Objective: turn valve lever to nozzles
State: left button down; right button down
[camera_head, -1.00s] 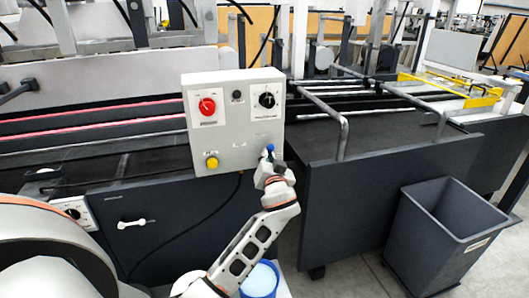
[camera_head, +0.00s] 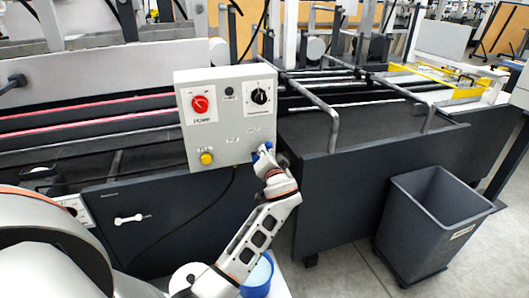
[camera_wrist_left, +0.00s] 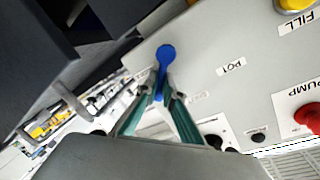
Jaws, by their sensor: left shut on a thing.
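The blue valve lever (camera_wrist_left: 165,58) is on the lower right of the grey control box (camera_head: 218,105). In the left wrist view its round end shows just beyond my fingertips. My left gripper (camera_wrist_left: 160,92) is shut on the lever, with a green-sided finger on either side of it. In the head view the gripper (camera_head: 264,157) is at the box's lower right corner and hides most of the lever. A "POT" label (camera_wrist_left: 232,67) is beside the lever, and a second, unreadable label (camera_wrist_left: 198,97) is farther along the panel. My right gripper is not in view.
The box also carries a red pump knob (camera_head: 200,103), a black knob (camera_head: 260,96) and a yellow fill button (camera_head: 207,158). A dark table panel (camera_head: 350,190) stands close to the right of my arm. A grey bin (camera_head: 415,225) is on the floor farther right.

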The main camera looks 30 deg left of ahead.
pick_arm(q)
jog(key=c, duration=2.2)
grip_release()
jog(key=v, duration=1.2)
jog(key=shift+r, duration=0.1)
